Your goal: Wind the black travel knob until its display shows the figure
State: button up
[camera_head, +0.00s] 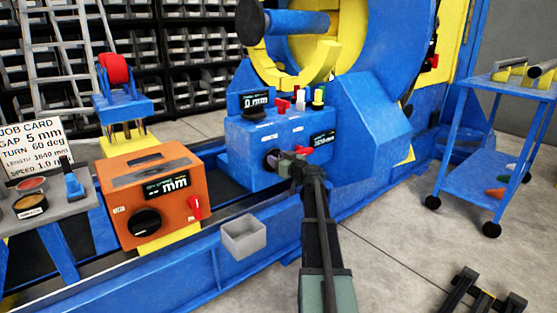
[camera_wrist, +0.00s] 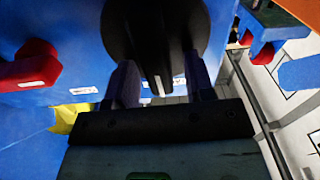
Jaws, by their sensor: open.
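A black knob (camera_head: 272,159) sits on the front of the blue control box (camera_head: 240,137). My gripper (camera_head: 292,160) is in front of it and partly hides it. In the wrist view the black knob (camera_wrist: 150,30) fills the upper middle. My gripper (camera_wrist: 160,85) is open there, with one finger on each side of the knob's lower part; I cannot tell whether they touch it. A small dark display (camera_head: 322,141) on the box shows lit figures too small to read surely. The job card (camera_head: 35,147) reads gap 5 mm, turn 60 deg, length 1640 mm, speed 1.0.
A red lever (camera_head: 302,150) is close beside my gripper, and a red handle (camera_wrist: 30,68) shows in the wrist view. An orange box (camera_head: 155,195) with its own black knob (camera_head: 144,222) stands left. A blue cart (camera_head: 490,150) stands right.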

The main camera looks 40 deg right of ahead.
jog(key=shift+c, duration=0.2)
grip_shut()
jog(key=shift+d+m, duration=0.2)
jog(key=shift+m, duration=0.6)
jog(key=shift+o, duration=0.2)
grip_release()
jog(key=shift+a, duration=0.1)
jog(key=s, duration=1.1)
